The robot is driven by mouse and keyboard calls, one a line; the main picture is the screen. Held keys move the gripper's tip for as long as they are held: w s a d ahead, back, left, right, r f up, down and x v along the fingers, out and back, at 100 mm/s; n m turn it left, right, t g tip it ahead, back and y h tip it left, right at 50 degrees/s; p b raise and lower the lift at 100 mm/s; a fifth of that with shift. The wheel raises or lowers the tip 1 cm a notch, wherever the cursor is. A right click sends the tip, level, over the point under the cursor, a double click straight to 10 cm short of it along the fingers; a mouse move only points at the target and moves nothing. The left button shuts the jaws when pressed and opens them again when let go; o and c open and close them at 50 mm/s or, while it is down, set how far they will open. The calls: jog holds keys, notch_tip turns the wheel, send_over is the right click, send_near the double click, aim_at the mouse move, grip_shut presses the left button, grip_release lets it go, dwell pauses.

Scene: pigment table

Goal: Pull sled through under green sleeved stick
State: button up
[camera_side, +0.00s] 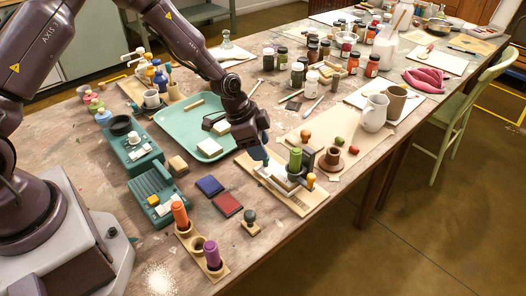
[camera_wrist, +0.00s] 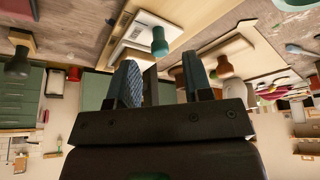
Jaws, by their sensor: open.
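The green sleeved stick (camera_side: 295,158) stands upright on the pale wooden board (camera_side: 307,206) in the side view. A pale sled-like piece (camera_side: 280,180) lies low on this board, close to the stick's foot; its outline is partly hidden. My gripper (camera_side: 262,157) points down over the board's far left part, to the left of the stick. In the wrist view my gripper (camera_wrist: 162,62) has its two blue fingers apart, with no clear object held between them. A teal knob (camera_wrist: 160,42) shows just beyond the fingertips. I cannot tell whether the fingers touch anything.
An orange-topped peg (camera_side: 310,181) and a brown spool (camera_side: 331,161) stand right of the stick. The teal tray (camera_side: 180,125) lies behind left. Blue (camera_side: 210,186) and red (camera_side: 227,205) pads and a dark-knobbed stamp (camera_side: 250,220) lie in front left. A white jug (camera_side: 374,112) stands right.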

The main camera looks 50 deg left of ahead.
aim_at(280, 170)
jog(key=shift+x, duration=1.3)
grip_shut()
jog(key=shift+d, duration=2.2)
grip_release()
jog(key=shift+r, duration=0.1)
